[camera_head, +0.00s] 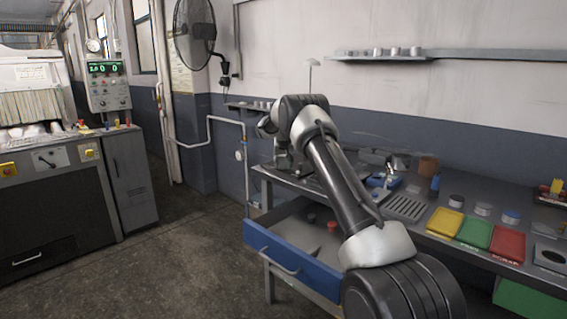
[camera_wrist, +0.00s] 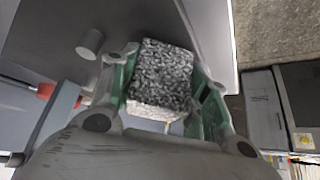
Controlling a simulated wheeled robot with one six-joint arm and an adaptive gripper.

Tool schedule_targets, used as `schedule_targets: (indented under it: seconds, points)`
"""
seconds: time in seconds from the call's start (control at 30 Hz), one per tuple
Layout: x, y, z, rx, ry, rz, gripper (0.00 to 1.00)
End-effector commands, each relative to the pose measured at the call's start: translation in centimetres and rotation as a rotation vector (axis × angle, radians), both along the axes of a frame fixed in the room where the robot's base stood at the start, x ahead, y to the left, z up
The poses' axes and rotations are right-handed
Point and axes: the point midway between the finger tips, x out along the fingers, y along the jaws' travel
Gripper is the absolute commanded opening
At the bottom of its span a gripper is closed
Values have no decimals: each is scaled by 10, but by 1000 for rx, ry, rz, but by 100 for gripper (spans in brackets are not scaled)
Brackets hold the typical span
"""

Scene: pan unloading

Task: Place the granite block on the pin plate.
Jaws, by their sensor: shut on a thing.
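The granite block (camera_wrist: 160,72), speckled grey and white, sits between the green-lined fingers of my gripper (camera_wrist: 163,85) in the wrist view. My gripper is shut on it, with the fingers against two opposite sides. The block appears over or near a plain grey surface (camera_wrist: 140,18). I cannot tell whether it touches that surface. In the head view my arm reaches over the left end of the workbench and hides much of that area; I cannot make out the block there. I cannot identify the pin plate with certainty in either view.
A grey cylinder (camera_wrist: 90,43) stands left of the block. The bench has an open blue drawer (camera_head: 290,262), a slotted plate (camera_head: 405,207), and yellow (camera_head: 444,222), green (camera_head: 475,233) and red (camera_head: 506,245) trays. A wall shelf (camera_head: 430,55) and fan (camera_head: 195,32) are behind.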

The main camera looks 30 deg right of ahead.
Motion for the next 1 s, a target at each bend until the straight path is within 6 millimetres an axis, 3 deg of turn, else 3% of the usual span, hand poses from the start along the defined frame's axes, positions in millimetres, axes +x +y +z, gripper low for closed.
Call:
schedule_targets:
  seconds: [0.17,0.2,0.3,0.7,1.0]
  points:
    - [0,0,-1,-1,-2,0,6]
    - [0,0,-2,0,0,0,48]
    - [0,0,-2,0,0,0,66]
    - [0,0,3,0,-1,1,68]
    - [-28,14,52,-1,-2,1,68]
